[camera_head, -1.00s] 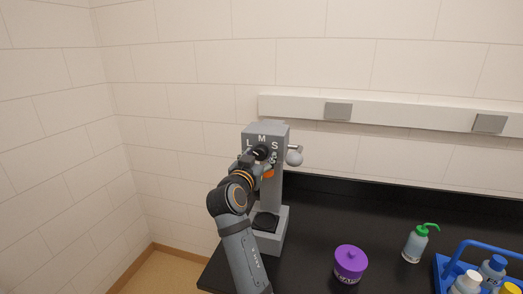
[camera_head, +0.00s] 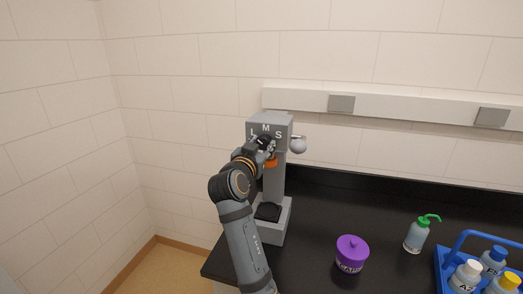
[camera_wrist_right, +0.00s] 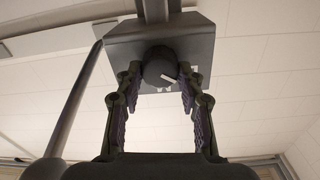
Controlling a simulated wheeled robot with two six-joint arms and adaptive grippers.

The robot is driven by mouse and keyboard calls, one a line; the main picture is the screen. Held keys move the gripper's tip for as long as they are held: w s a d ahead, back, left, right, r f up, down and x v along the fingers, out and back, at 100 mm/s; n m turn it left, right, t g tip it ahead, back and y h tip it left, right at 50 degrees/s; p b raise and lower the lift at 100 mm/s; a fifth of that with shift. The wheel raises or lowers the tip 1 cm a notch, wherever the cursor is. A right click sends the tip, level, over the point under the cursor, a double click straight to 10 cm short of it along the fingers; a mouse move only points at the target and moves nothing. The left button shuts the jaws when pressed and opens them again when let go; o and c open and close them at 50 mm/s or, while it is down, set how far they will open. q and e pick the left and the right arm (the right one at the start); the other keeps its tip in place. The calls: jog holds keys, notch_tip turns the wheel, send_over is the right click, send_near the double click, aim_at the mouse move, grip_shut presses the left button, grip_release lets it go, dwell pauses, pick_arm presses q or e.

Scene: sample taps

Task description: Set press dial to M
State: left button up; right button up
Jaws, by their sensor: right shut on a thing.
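The grey press (camera_head: 273,180) stands near the left end of the black bench, with the white letters L, M and S on its head. M is at the top, between L and S. My right gripper (camera_head: 264,146) is at the front of the press head, just below the letters. In the right wrist view, the dark round dial (camera_wrist_right: 157,66) sits between the two fingertips, and my right gripper (camera_wrist_right: 159,78) is shut on it. The dial's white pointer mark lies at its lower right edge. The letters there are partly hidden, so I cannot tell which one it meets. My left gripper is not in view.
A grey ball-ended lever (camera_head: 298,145) sticks out on the right side of the press. A purple jar (camera_head: 351,254), a green-topped wash bottle (camera_head: 416,236) and a blue bottle carrier (camera_head: 447,262) stand to the right. The bench between press and jar is clear.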

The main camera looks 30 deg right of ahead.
jog(key=m+b, duration=0.2)
jog(key=b, duration=0.1)
jog(key=m+b, duration=0.5)
jog(key=b, duration=0.2)
jog(key=shift+f+m, duration=0.3)
jog(key=shift+r+m+b, duration=0.15)
jog(key=shift+m+b, duration=1.25)
jog(key=shift+m, duration=0.1)
jog(key=shift+r, duration=0.15)
jog(key=o, duration=1.2)
jog(key=shift+w+d, duration=0.15)
jog(key=shift+c, duration=0.2)
